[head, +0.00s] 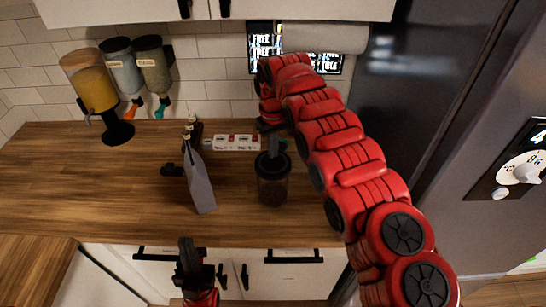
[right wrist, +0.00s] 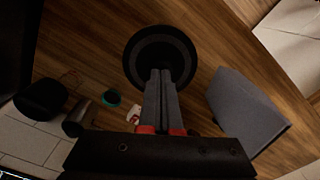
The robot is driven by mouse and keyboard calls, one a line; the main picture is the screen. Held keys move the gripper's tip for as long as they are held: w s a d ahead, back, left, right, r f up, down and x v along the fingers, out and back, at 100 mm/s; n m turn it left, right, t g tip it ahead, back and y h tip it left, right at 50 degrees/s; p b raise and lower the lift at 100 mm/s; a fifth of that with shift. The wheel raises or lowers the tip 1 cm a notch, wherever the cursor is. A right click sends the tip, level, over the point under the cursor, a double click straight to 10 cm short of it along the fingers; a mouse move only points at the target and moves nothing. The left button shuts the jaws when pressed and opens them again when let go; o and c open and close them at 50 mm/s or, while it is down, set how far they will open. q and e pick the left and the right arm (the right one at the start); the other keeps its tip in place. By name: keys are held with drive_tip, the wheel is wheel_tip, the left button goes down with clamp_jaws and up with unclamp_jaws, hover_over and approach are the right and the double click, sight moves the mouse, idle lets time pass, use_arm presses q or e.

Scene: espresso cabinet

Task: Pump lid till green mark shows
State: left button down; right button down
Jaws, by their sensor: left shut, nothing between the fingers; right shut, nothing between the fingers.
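A dark canister (head: 272,190) with a black lid (head: 272,164) stands upright on the wooden counter (head: 120,205). My right gripper (head: 271,150) points down at the lid from above, its fingers together. In the right wrist view the round dark lid (right wrist: 160,52) lies under the closed fingertips (right wrist: 160,75); I cannot tell whether they touch it. No green mark shows on the lid. My left gripper (head: 187,250) is shut and empty, low in front of the counter's front edge, away from the canister.
A grey bag-like box (head: 199,182) stands just left of the canister, and it also shows in the right wrist view (right wrist: 245,110). Dispensers (head: 120,68) stand or hang at the back left. The fridge (head: 430,110) is at right. The left counter is mostly clear.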

drive_tip(key=shift+r, duration=1.15)
wheel_tip(320, 180, up, 5)
drive_tip(key=p, duration=0.3)
drive_tip(key=shift+f, duration=0.1)
